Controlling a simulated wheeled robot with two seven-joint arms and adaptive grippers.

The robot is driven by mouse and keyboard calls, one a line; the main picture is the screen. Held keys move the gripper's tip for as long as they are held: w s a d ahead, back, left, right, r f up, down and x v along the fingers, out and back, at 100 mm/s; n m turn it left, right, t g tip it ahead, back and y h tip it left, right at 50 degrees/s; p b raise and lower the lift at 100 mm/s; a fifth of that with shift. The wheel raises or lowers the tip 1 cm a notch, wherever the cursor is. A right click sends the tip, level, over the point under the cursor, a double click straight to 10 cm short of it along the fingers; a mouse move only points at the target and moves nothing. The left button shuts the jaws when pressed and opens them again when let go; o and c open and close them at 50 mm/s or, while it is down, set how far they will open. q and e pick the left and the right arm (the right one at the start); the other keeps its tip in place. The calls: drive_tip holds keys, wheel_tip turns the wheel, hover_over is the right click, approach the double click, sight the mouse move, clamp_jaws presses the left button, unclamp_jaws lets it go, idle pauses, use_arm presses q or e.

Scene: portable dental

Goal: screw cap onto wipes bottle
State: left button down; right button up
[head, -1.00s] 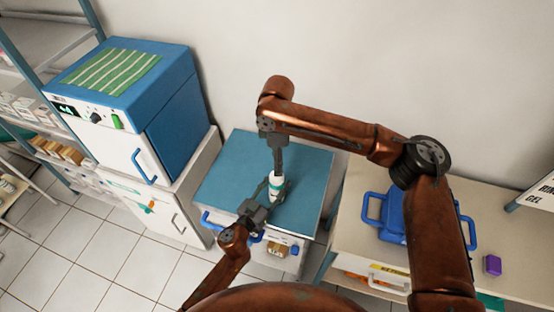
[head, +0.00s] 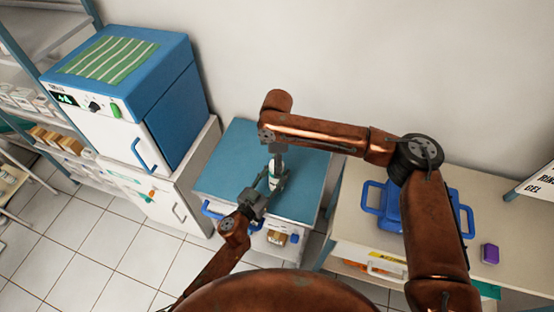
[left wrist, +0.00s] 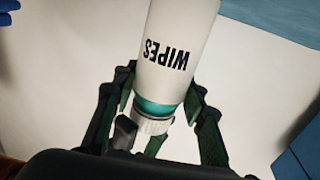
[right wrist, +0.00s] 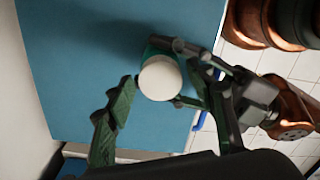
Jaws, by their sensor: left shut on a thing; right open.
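The white wipes bottle (left wrist: 178,40) has black WIPES lettering and a teal band, and stands over the blue tabletop in the head view (head: 274,183). My left gripper (head: 262,197) is shut around the bottle from the front left. A white ribbed cap (left wrist: 152,124) sits at the bottle's teal end in the left wrist view. Its round top shows in the right wrist view (right wrist: 160,79). I cannot tell how tightly it is seated. My right gripper (head: 276,163) points down above the bottle, open, with its fingers on either side of the cap in the right wrist view.
The blue top (head: 235,150) of the low cabinet is otherwise clear. A blue and white machine (head: 150,85) stands to the left. A beige counter (head: 345,225) to the right holds a blue carrier (head: 390,208) and a purple box (head: 490,254).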

drive_tip(key=shift+c, duration=0.6)
drive_tip(key=c, duration=1.1)
drive_tip(key=o, duration=1.4)
wheel_tip(320, 180, up, 12)
use_arm(q)
drive_tip(key=c, duration=1.1)
unclamp_jaws()
drive_tip(key=shift+c, duration=0.2)
